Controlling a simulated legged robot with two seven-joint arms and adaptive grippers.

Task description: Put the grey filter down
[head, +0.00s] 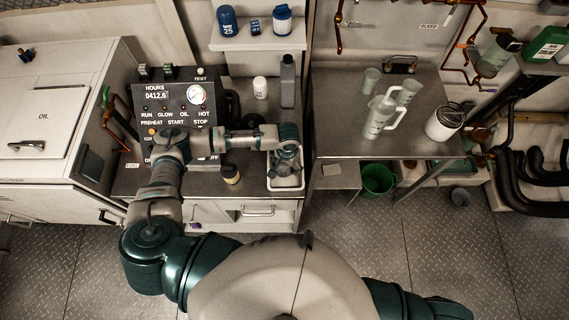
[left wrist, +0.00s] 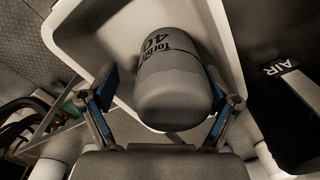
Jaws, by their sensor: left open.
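The grey filter (left wrist: 172,88) lies on its side in a white tray (left wrist: 75,38) in the left wrist view, with dark "40" lettering on its far part. My left gripper (left wrist: 161,80) is open, with one blue-padded finger on each side of the filter. The right finger looks close to the filter; I cannot tell whether it touches. In the head view my left gripper (head: 287,158) hangs over the white tray (head: 286,187) at the right end of the counter and largely hides the filter. My right gripper is out of view.
A control panel (head: 178,105) stands left on the counter. A grey bottle (head: 287,82) and a white jar (head: 260,88) stand behind the tray, and a small dark jar (head: 231,173) left of it. The right-hand steel table (head: 345,140) holds clear jugs (head: 380,116) and a white canister (head: 444,122).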

